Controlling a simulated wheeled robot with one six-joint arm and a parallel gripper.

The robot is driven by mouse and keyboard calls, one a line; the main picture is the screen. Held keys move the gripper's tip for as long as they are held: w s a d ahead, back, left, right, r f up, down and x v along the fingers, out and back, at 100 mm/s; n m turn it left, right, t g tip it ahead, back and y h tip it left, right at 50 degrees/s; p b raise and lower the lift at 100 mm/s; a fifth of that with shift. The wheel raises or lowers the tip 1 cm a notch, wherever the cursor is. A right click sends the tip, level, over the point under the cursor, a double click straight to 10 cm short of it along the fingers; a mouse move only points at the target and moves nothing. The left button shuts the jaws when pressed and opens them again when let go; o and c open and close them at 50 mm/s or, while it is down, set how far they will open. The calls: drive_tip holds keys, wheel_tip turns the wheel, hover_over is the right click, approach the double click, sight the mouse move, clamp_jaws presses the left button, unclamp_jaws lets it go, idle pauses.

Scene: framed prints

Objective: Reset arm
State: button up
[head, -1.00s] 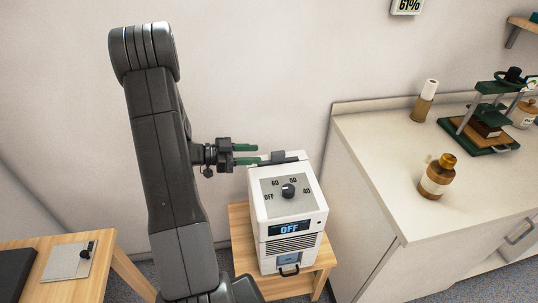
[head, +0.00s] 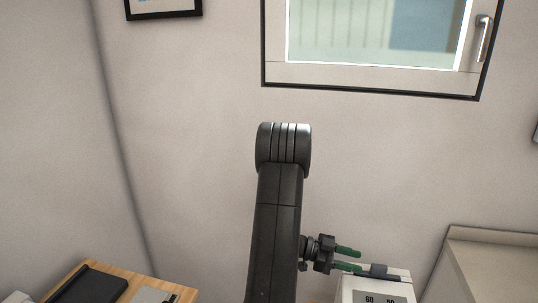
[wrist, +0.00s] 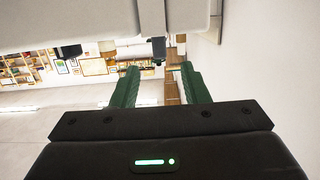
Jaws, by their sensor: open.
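My gripper (head: 348,259) is in the lower middle of the head view, at the side of my upright dark arm. Its two green fingers point right and are apart, with nothing visible between them. It is beside the upper left edge of a white device (head: 375,288), whose lower part is cut off by the frame. In the wrist view the green fingers of my gripper (wrist: 158,88) stand apart and empty. A pale body crosses the top of that view, close to the fingers.
A wooden table (head: 165,288) with a dark flat item (head: 90,286) stands at lower left. A pale counter (head: 490,270) is at lower right. Behind are a wall, a window (head: 375,35) and a framed print (head: 163,8). The wrist view shows distant shelves (wrist: 20,65).

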sight(386, 266)
drive_tip(key=x, duration=0.9)
drive_tip(key=shift+s+d+p, duration=0.1)
drive_tip(key=shift+d+p, duration=0.15)
drive_tip(key=shift+p, duration=0.15)
drive_tip(key=shift+d, duration=0.3)
drive_tip(key=shift+a+r+p, duration=0.1)
drive_tip(key=shift+r+p, duration=0.25)
drive_tip(key=shift+r, duration=0.05)
